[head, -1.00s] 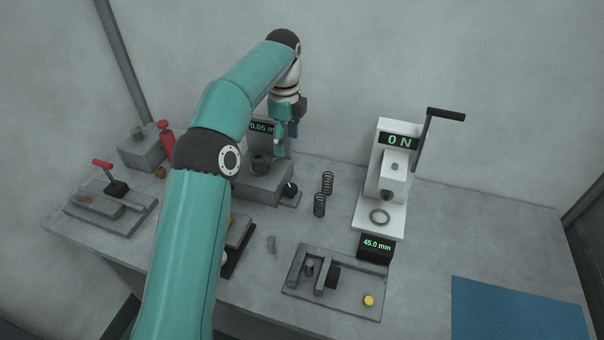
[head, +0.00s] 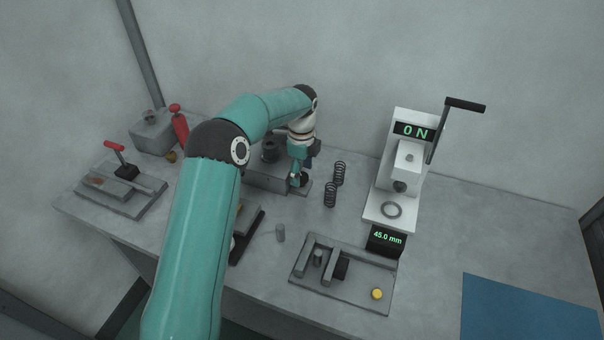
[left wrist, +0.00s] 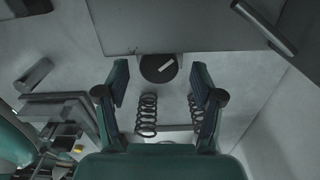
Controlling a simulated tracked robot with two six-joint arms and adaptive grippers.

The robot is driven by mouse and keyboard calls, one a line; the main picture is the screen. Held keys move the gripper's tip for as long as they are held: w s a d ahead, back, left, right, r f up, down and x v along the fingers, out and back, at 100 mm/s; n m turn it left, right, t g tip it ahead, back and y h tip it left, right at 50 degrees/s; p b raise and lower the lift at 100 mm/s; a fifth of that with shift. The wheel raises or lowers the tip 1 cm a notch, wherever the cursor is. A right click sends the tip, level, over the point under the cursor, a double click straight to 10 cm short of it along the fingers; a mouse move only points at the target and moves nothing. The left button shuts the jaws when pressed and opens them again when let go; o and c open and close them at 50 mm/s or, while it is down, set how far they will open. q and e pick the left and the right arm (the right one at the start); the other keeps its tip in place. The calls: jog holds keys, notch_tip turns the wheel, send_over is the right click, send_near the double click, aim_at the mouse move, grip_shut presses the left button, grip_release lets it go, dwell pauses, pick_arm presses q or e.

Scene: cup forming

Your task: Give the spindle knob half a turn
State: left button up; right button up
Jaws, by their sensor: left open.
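The spindle knob (left wrist: 158,68) is a dark round disc with a white mark, on the side of a grey block (left wrist: 165,25). In the head view the knob (head: 304,180) is a small dark shape at the right end of the grey machine (head: 266,179), partly covered by my gripper. My left gripper (head: 298,180) is down at the knob, fingers apart. In the left wrist view my left gripper (left wrist: 158,72) has one finger on each side of the knob, with gaps showing on both sides. My right gripper is not in view.
Two dark springs (head: 331,195) stand just right of the knob. A white press (head: 386,205) with a lever is further right. A blue mat (head: 525,308) lies front right.

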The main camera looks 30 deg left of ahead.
aim_at(302, 175)
pick_arm(q)
jog(key=shift+f, duration=0.6)
jog(key=c, duration=1.1)
jog(key=n, duration=0.4)
jog(key=shift+r+n, duration=0.1)
jog(key=shift+n, duration=0.3)
jog(key=shift+c, duration=0.2)
jog(key=shift+w, duration=0.1)
jog(key=o, duration=1.1)
jog(key=shift+o, duration=0.2)
notch_tip(302, 175, up, 12)
